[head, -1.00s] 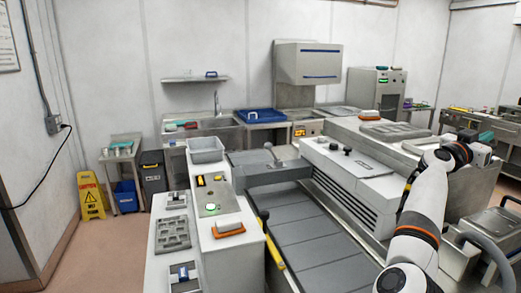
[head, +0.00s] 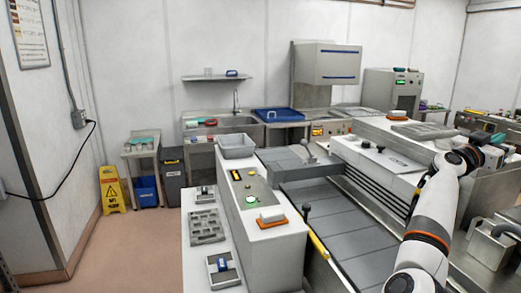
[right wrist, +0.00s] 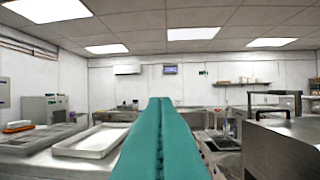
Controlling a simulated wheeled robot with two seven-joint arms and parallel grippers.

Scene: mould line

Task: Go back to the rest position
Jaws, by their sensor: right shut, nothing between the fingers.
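My right arm (head: 430,225) reaches up along the right side of the head view, beside the grey machine. My right gripper (right wrist: 160,104) shows in the right wrist view as two teal fingers pressed together along a centre seam, with nothing between them. It points into the room, above counter height. In the head view its fingertips are too small to make out. My left arm and gripper are not in the head view.
A white counter with a grey mould tray (head: 207,226) and a grey bin (head: 238,146) stands in the middle. A yellow caution sign (head: 112,188) is at left; the floor (head: 135,245) before it is clear. A pale tray (right wrist: 92,142) lies left of my fingers.

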